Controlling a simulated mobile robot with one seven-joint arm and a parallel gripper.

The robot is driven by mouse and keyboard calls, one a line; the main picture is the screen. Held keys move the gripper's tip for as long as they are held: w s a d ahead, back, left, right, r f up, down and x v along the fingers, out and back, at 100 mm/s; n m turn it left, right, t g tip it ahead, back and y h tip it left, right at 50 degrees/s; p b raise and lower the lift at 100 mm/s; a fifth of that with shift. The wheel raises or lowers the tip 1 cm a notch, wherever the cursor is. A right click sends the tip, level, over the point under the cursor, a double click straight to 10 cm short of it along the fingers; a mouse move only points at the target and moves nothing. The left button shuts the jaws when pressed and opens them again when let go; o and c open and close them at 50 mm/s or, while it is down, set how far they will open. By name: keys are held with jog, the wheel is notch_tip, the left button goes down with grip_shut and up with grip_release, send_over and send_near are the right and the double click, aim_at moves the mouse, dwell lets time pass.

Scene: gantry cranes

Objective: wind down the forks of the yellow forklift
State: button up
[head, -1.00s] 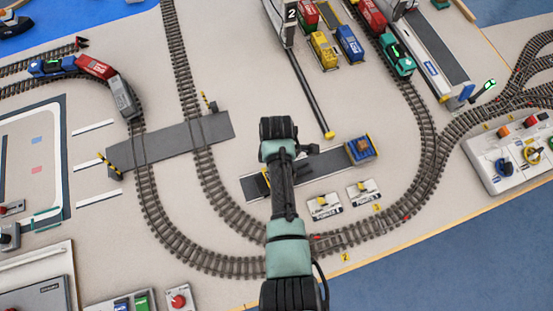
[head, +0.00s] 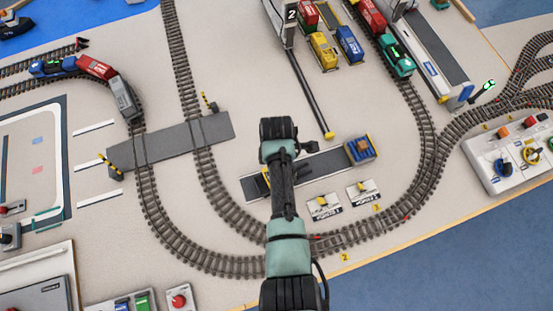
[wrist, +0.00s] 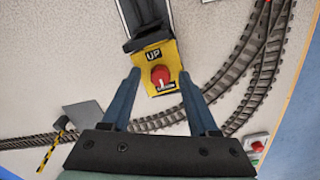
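The yellow forklift (wrist: 154,57) shows in the wrist view as a yellow body with an "UP" label, beneath a dark upper part. A round red knob (wrist: 160,75) with a pale pointer mark sits on it, above a small dark label I cannot read. My gripper (wrist: 159,76) is open, with one finger on each side of the knob in the picture and a gap on both sides. I cannot tell how high the fingers are above it. In the head view my arm hides most of the forklift; a bit of yellow (head: 265,176) shows beside it. The forks are not clearly visible.
A dark strip (head: 312,164) runs right to a blue and orange load (head: 361,148). Two small white switch boxes (head: 324,206) stand in front of it. Curved track (head: 235,262) surrounds this area.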

notch_tip(320, 180, up, 13)
jog(key=shift+b, duration=0.35)
dwell(0.4)
dwell(0.4)
jog(key=w+a+r+m+t+b, duration=0.1)
jog(key=w+r+m+t, duration=0.3)
jog(key=w+r+t, duration=0.7)
jog(key=w+r+m+t, duration=0.2)
jog(key=w+r+m, duration=0.25)
jog(key=r, duration=1.35)
notch_tip(320, 180, up, 13)
jog(key=s+m+t, duration=0.2)
jog(key=m+t, duration=0.1)
jog(key=t, duration=0.2)
jog(key=s+r+m+t, duration=0.3)
jog(key=s+r, duration=0.4)
jog(key=r, duration=0.3)
jog(key=s+r+m+t+b, duration=0.1)
jog(key=s+r+m+t, duration=0.2)
jog(key=s+r+t, duration=0.3)
notch_tip(320, 180, up, 5)
jog(key=shift+s+d+f, duration=0.1)
jog(key=shift+s+d, duration=0.2)
jog(key=shift+s, duration=0.75)
